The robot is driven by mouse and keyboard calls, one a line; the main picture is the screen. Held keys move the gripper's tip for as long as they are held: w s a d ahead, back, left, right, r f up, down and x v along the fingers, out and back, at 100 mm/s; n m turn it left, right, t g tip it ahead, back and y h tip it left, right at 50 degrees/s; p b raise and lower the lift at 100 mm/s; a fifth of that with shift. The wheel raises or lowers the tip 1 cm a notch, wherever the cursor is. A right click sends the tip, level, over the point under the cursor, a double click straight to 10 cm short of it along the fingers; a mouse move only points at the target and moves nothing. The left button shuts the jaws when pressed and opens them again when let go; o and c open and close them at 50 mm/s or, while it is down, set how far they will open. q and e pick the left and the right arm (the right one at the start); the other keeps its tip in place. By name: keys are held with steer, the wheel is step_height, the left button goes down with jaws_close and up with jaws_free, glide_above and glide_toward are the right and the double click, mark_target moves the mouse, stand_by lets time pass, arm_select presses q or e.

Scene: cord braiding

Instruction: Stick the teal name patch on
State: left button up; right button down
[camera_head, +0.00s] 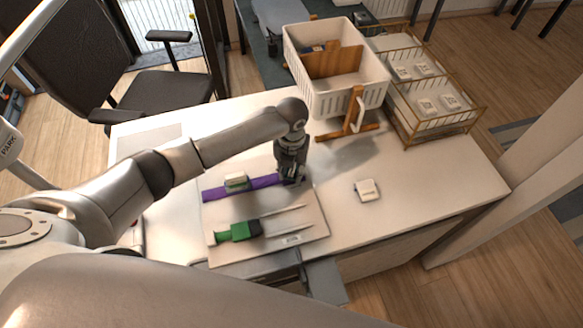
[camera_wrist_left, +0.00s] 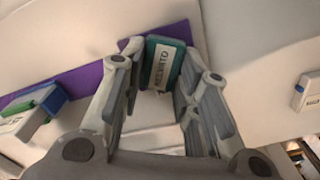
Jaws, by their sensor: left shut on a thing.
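The teal name patch (camera_wrist_left: 161,62) has a pale label with dark lettering and sits between my left fingers in the left wrist view. My left gripper (camera_head: 291,177) is shut on it at the right end of a purple band (camera_head: 215,193), low over the pale board (camera_head: 312,222). The purple band also shows behind the patch in the left wrist view (camera_wrist_left: 85,80). I cannot tell whether the patch touches the band. In the head view the gripper mostly hides the patch. My right gripper is not in view.
A pale block with green (camera_head: 235,181) sits on the band. A green piece with pale strands (camera_head: 239,231) lies nearer. A white block (camera_head: 367,190) lies right of the board. A white basket (camera_head: 346,89), wooden stand (camera_head: 354,108) and wire rack (camera_head: 408,130) stand behind.

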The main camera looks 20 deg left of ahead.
arm_select(q)
steer(key=o, duration=1.1)
steer(key=shift+f, duration=0.1)
step_height(320, 180, up, 6)
steer(key=p, duration=0.5)
steer(key=shift+p, duration=0.4)
steer(key=shift+s+d, duration=0.1)
